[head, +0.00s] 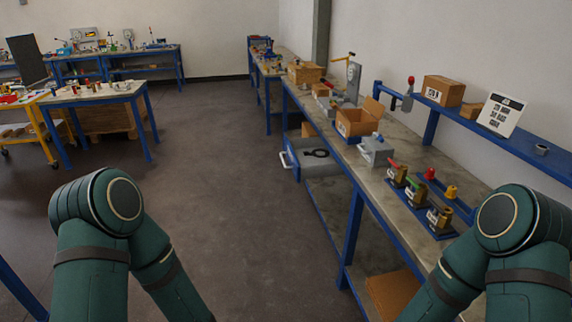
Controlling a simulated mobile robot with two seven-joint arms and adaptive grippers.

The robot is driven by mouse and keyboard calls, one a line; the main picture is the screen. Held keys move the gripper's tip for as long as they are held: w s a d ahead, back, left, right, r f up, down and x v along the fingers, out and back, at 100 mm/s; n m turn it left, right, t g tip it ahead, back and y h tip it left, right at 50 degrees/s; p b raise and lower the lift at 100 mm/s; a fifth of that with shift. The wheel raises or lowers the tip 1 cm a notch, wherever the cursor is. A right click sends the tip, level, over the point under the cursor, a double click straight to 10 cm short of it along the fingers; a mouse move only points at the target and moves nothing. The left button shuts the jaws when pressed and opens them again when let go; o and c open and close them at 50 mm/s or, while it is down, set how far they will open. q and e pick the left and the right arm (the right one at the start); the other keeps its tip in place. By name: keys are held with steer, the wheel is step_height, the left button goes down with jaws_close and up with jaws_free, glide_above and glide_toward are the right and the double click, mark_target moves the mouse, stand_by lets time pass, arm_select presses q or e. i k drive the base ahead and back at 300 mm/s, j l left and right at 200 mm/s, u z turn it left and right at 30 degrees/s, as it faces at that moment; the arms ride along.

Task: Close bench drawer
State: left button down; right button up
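The bench drawer (310,156) is a grey box pulled out from under the long workbench on the right. It stands open, with a dark ring-shaped item (316,153) lying inside. Its white handle (285,160) is on the left face, toward the aisle. The workbench (385,196) has a grey top and blue legs. My two green arms come up at the lower left and lower right. Both of my grippers are outside the view, so their state does not show.
The bench top holds an open cardboard box (354,122), a grey bin (376,152) and brass valves on a blue plate (431,216). A blue bench leg (352,228) stands nearer me than the drawer. The floor (222,190) left of the drawer is clear.

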mark_target(311, 156)
steer(key=i+j, duration=0.15)
steer(key=i, duration=0.25)
steer(key=i+j, duration=0.2)
steer(key=i, duration=0.15)
steer(key=i+j, duration=0.1)
steer(key=i, duration=0.5)
steer(key=i+j, duration=0.1)
steer(key=i, duration=0.45)
steer(key=i+j, duration=0.1)
steer(key=i, duration=0.5)
steer(key=i+j+z, duration=0.1)
steer(key=i, duration=0.45)
